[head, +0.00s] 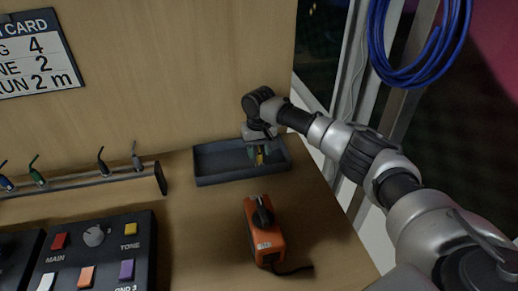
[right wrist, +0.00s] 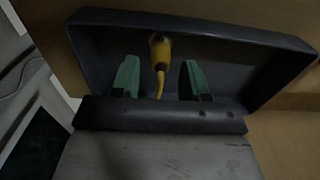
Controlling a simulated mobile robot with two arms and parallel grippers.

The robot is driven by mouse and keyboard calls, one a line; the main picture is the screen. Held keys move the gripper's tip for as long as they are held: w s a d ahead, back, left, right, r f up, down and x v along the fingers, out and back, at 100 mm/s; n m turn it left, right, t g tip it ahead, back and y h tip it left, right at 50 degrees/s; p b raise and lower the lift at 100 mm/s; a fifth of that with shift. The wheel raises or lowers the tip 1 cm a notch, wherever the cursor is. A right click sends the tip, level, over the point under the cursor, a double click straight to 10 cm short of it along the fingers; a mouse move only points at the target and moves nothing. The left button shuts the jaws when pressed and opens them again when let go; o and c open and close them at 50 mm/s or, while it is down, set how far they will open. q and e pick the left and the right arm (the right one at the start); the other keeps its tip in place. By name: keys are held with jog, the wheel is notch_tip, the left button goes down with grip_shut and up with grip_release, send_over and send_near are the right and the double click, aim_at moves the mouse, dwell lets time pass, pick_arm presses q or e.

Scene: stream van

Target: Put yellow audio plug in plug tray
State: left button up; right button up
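The yellow audio plug (right wrist: 160,50) is inside the dark plug tray (right wrist: 268,42), with its thin yellow tail pointing toward my wrist in the right wrist view. In the head view the yellow plug (head: 259,159) shows small and partly hidden within the tray (head: 215,180). My right gripper (right wrist: 158,78) reaches into the tray with green fingertips on either side of the plug. A gap shows between each finger and the plug, so it is open. In the head view my right gripper (head: 260,155) is over the tray's right half. My left gripper is not in view.
An orange device (head: 266,240) with a black cable stands in front of the tray. A rack (head: 90,181) with several coloured plugs is to the left, behind a button panel (head: 95,255). A wooden wall rises behind the tray. Blue cable (head: 415,50) hangs at upper right.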

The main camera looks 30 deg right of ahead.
notch_tip(320, 180, up, 12)
jog(key=shift+r, duration=0.15)
dwell(0.6)
dwell(1.1)
